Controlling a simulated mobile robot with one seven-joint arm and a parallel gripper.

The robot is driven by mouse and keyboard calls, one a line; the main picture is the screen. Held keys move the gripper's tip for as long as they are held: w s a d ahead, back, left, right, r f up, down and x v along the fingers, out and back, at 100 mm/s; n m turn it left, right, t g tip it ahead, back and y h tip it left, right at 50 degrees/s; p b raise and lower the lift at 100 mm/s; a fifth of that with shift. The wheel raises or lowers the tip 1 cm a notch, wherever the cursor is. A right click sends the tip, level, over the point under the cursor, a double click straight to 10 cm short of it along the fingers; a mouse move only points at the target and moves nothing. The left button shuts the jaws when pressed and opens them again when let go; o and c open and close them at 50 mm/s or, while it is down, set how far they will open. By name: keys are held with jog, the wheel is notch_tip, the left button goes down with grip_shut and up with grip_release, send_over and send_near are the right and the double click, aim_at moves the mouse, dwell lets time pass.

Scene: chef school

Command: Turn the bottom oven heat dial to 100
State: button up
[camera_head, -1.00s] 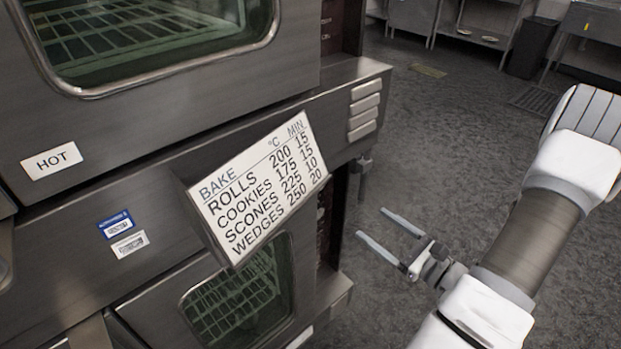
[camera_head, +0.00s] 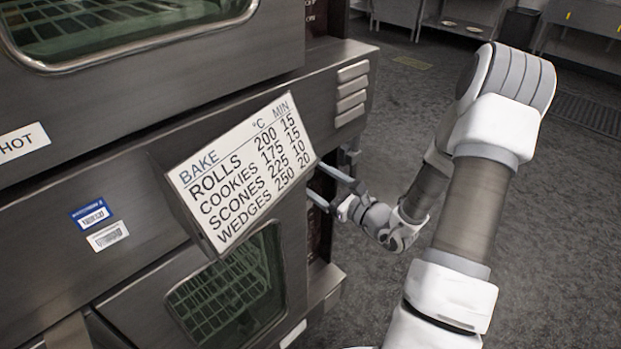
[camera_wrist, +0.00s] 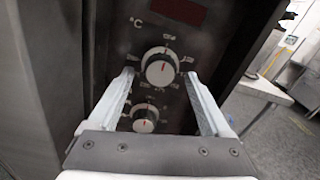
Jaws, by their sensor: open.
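The bottom oven's dark control panel (camera_wrist: 115,40) fills the middle of the wrist view. A white heat dial (camera_wrist: 160,68) sits below a "°C" mark, with a ring of numbers too small to read. Its red pointer line looks roughly upward. A second, smaller white dial (camera_wrist: 145,120) sits below it, also with a red mark. My gripper (camera_wrist: 159,73) is open, with one finger on each side of the heat dial; contact cannot be told. In the head view, my gripper (camera_head: 318,182) reaches the oven's right side, where the panel (camera_head: 317,228) is mostly hidden, with no dial visible.
A tilted bake chart (camera_head: 240,175) juts from the oven front beside my gripper. The bottom oven door (camera_head: 150,305) is closed below it. A ledge with slotted vents (camera_head: 352,92) sticks out above my gripper. Open floor (camera_head: 560,230) lies right. A metal table (camera_wrist: 265,88) stands behind.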

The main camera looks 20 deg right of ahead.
jog(key=shift+x, duration=0.95)
jog(key=c, duration=1.2)
jog(key=shift+o, duration=0.2)
